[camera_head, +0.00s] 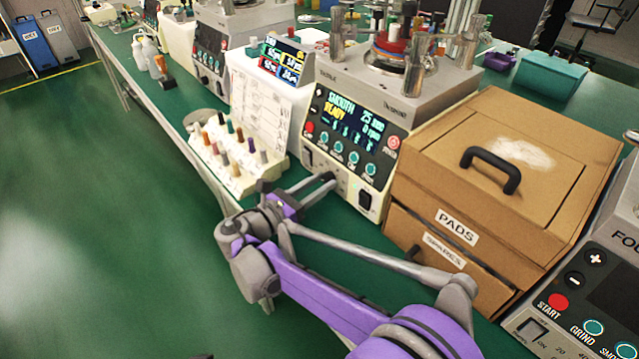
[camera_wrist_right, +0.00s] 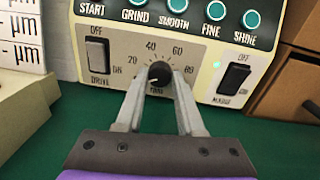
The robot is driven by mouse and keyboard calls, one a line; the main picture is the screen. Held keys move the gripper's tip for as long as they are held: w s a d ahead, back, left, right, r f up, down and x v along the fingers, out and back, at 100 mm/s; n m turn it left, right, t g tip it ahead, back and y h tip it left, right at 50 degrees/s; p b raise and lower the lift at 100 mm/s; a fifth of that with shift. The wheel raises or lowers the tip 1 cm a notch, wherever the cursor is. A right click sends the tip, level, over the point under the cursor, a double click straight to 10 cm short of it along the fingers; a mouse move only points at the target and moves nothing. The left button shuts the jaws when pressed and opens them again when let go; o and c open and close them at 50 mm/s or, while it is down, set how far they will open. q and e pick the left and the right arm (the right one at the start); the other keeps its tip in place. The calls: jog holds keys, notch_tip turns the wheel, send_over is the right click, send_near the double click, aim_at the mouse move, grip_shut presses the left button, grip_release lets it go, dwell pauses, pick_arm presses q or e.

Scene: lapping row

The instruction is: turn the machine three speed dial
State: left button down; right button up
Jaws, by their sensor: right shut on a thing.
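The polishing machine (camera_head: 352,135) with a lit screen reading "SMOOTH READY" and "25 mm 0 rpm" stands on the green bench. In the right wrist view its black speed dial (camera_wrist_right: 159,74) sits low on the panel, among the marks 20, 40, 60 and 80. My right gripper (camera_wrist_right: 160,82) is shut on the dial, one grey finger on each side. In the head view my right gripper (camera_head: 322,184) reaches the machine's lower front, and the dial is hard to make out there. My left gripper is not in view.
A drive switch (camera_wrist_right: 97,55) and a second black switch (camera_wrist_right: 233,78) flank the dial. Another machine (camera_head: 590,300) is at the right edge.

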jog(key=shift+m, duration=0.3)
grip_shut()
jog(key=shift+m+p, duration=1.1)
jog(key=shift+m, duration=0.1)
jog(key=shift+m+p, duration=0.85)
jog(key=shift+m, duration=1.15)
jog(key=shift+f, duration=0.1)
jog(key=o, duration=1)
grip_release()
jog(key=shift+o, duration=0.2)
jog(key=p+v, duration=0.1)
jog(key=v, duration=0.9)
jog(key=shift+s+a+f, duration=0.15)
jog(key=shift+s+a, duration=0.05)
jog(key=shift+a, duration=0.15)
